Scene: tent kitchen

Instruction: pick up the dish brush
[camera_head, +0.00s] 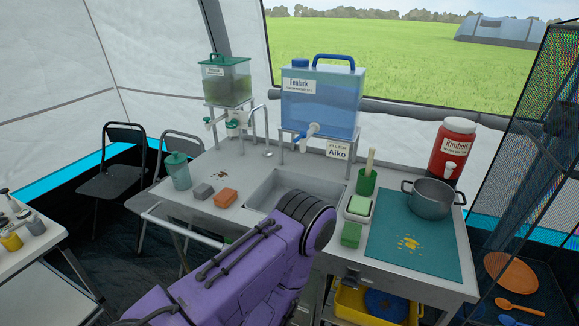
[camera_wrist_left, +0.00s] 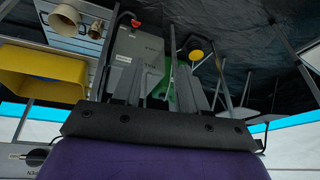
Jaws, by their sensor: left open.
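What looks like the dish brush (camera_head: 370,159) stands upright in a green cup (camera_head: 367,182) on the counter right of the sink in the head view. Its pale handle sticks up; its lower end is hidden in the cup. My purple left arm comes in from the bottom left and ends in front of the sink, with its gripper out of sight there. In the left wrist view my left gripper (camera_wrist_left: 170,92) is open, its two fingers apart. Floor-level things show beyond the fingers, and I cannot make out the brush there. My right gripper is not in view.
A green sponge in a tray (camera_head: 359,207) and another green block (camera_head: 351,235) sit near the cup. A grey pot (camera_head: 431,198) stands on the teal mat (camera_head: 408,255). A red jug (camera_head: 451,150) and blue water tank (camera_head: 320,100) stand behind. A yellow tub (camera_head: 350,303) is below.

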